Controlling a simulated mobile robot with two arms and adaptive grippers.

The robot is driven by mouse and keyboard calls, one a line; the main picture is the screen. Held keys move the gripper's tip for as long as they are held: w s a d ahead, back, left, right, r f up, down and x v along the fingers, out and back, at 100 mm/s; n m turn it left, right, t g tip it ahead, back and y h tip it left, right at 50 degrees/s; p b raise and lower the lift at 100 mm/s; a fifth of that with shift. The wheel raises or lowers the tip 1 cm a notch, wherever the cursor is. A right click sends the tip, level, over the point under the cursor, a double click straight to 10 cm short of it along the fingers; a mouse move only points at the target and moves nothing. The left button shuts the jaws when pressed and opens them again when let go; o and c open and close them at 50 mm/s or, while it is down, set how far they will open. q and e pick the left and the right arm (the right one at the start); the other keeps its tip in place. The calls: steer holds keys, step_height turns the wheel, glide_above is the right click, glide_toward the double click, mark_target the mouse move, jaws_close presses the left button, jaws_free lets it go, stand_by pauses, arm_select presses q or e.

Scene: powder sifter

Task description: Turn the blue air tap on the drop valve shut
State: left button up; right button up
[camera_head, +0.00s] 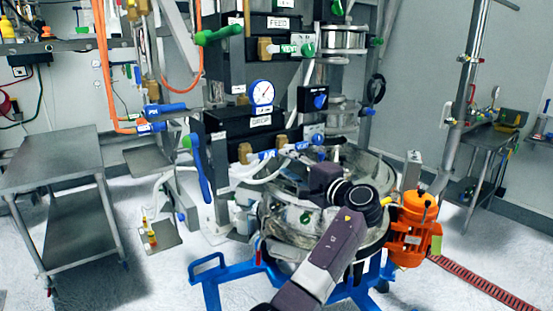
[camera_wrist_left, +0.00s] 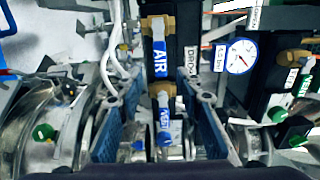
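The drop valve is the black box with the DROP label (camera_head: 262,122). Its blue air tap (camera_head: 267,154) sits below the box by a brass fitting. In the left wrist view the tap's blue handle marked AIR (camera_wrist_left: 160,58) lies in line with its brass body. A blue vent tap (camera_wrist_left: 165,126) sits below it in that view. My left gripper (camera_wrist_left: 158,85) is open and empty, with one finger on each side of this row of taps. In the head view my left arm (camera_head: 335,250) reaches up from the bottom, and its fingers are hard to make out. My right gripper is not in view.
The FEED box (camera_head: 279,23) with green-handled taps stands above. A pressure gauge (camera_head: 262,92) sits between the boxes. The round sifter body (camera_head: 300,235) stands below, with an orange motor (camera_head: 413,230) at right. White hoses (camera_wrist_left: 115,55) run beside the left finger.

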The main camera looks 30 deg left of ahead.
arm_select(q)
steer(key=shift+v, duration=1.55)
